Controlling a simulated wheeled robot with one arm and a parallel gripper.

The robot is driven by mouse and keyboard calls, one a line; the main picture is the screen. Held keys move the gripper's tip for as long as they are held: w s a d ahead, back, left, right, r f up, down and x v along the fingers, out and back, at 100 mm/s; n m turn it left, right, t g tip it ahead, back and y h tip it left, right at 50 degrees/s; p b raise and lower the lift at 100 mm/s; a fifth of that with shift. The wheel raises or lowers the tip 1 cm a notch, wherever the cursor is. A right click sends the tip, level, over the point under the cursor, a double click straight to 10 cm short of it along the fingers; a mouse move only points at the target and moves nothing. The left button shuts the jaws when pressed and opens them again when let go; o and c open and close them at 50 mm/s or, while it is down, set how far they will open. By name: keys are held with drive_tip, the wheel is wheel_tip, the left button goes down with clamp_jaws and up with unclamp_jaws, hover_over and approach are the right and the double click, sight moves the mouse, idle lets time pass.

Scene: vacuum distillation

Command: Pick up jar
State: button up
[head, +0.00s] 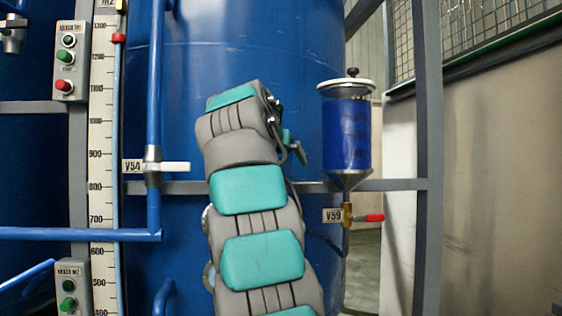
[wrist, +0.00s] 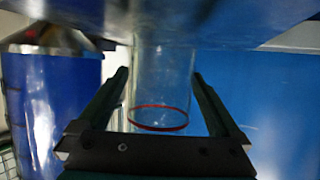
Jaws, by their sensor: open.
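The jar (wrist: 162,82) is a clear glass cylinder with a red ring around one end, seen in the wrist view. Its other end meets a pale bluish surface along the top of that picture. My gripper (wrist: 160,76) is open, with one dark green finger on each side of the jar. Gaps show between the fingers and the glass, so it does not look gripped. In the head view my arm hides the jar and most of the gripper.
A blue-filled vessel (head: 346,135) with a white lid and cone bottom hangs right of my arm, above a red-handled valve (head: 368,217). It also seems to show in the wrist view (wrist: 60,120). A large blue tank (head: 250,60) stands behind, with grey frame posts (head: 428,120) at right.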

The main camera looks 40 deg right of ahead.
drive_tip(key=shift+c, duration=0.3)
drive_tip(key=c, duration=1.5)
